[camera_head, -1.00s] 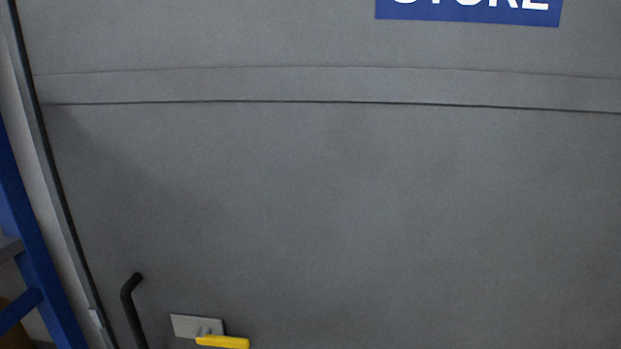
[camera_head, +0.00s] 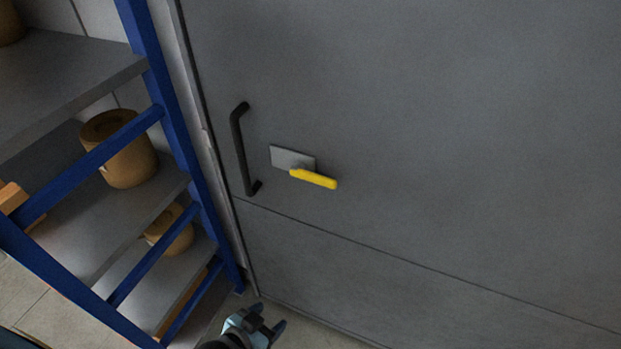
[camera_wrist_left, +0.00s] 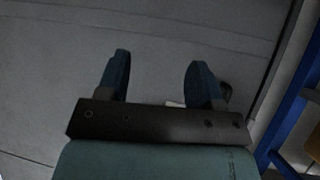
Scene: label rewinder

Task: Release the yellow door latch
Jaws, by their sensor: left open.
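The yellow latch (camera_head: 314,179) is a short lever on a grey metal plate (camera_head: 292,158) fixed to the grey door (camera_head: 450,150). The lever points right and slightly down in the head view. My left gripper (camera_head: 271,322) is at the bottom of the head view, below the latch and apart from it. In the left wrist view its two fingers (camera_wrist_left: 158,80) are spread, with nothing between them. The grey door fills most of that view, and I cannot make out the yellow lever there. My right gripper is not in view.
A black vertical handle (camera_head: 240,150) is on the door left of the latch. A blue-framed shelf rack (camera_head: 165,110) with brown rolls (camera_head: 128,165) stands close at the left. It also shows at the right of the left wrist view (camera_wrist_left: 290,110). The door front is clear right of the latch.

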